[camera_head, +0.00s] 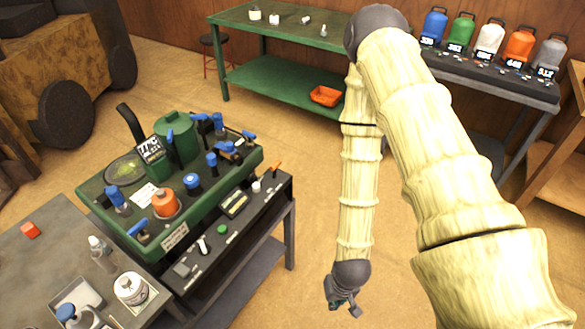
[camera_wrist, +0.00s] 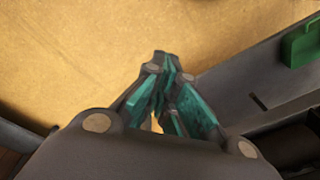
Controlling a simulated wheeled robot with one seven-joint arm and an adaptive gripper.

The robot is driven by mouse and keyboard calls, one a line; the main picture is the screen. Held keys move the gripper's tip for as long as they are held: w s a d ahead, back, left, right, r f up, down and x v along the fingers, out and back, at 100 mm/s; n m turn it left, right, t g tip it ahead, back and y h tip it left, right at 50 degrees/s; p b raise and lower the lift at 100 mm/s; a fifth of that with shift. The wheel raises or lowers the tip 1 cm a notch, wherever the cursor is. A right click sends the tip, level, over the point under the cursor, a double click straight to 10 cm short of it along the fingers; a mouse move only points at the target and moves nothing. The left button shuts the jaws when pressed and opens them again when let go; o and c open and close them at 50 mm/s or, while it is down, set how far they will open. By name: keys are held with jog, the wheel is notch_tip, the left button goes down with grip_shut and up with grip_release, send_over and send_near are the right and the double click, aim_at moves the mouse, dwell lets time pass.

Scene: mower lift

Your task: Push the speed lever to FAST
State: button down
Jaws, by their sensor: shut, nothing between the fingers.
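The black control panel (camera_head: 212,262) runs along the front of the green machine (camera_head: 215,165). It carries a white-handled lever (camera_head: 203,244), a green button (camera_head: 222,229), a white knob (camera_head: 256,187) and an orange-tipped lever (camera_head: 276,168). I cannot read which one is the speed lever. My gripper (camera_head: 343,303) hangs over open floor to the right of the panel, apart from it. In the wrist view my gripper (camera_wrist: 162,66) has its teal-padded fingers shut together, with nothing between them.
A grey table (camera_head: 40,270) with bottles stands at lower left. A green bench (camera_head: 285,75) with an orange tray (camera_head: 326,96) below it stands at the back. Several coloured canisters (camera_head: 490,40) line a table at upper right. Floor is clear around my gripper.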

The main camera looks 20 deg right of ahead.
jog(key=w+d+r+m+t+y+b, duration=0.1)
jog(key=w+r+m+t+y+b, duration=0.2)
jog(key=w, duration=0.7)
jog(key=w+d+r+m+t+b, duration=0.1)
jog(key=w+d+r+m+b, duration=0.3)
jog(key=w, duration=0.6)
jog(key=w+d+r+m+t+y+b, duration=0.1)
jog(key=w+r+t+y+b, duration=0.15)
jog(key=w+r+b, duration=0.35)
jog(key=w+d+r+t+y+b, duration=0.25)
jog(key=w+r, duration=0.35)
jog(key=r, duration=0.3)
jog(key=b, duration=0.3)
send_near(280, 162)
jog(key=shift+h, duration=0.3)
jog(key=shift+b+x, duration=0.8)
jog(key=shift+x, duration=2.7)
jog(key=shift+s+a+f, duration=0.1)
jog(key=shift+a+r+p, duration=0.1)
jog(key=shift+r+p, duration=0.2)
jog(key=shift+p, duration=0.45)
jog(key=shift+p, duration=0.75)
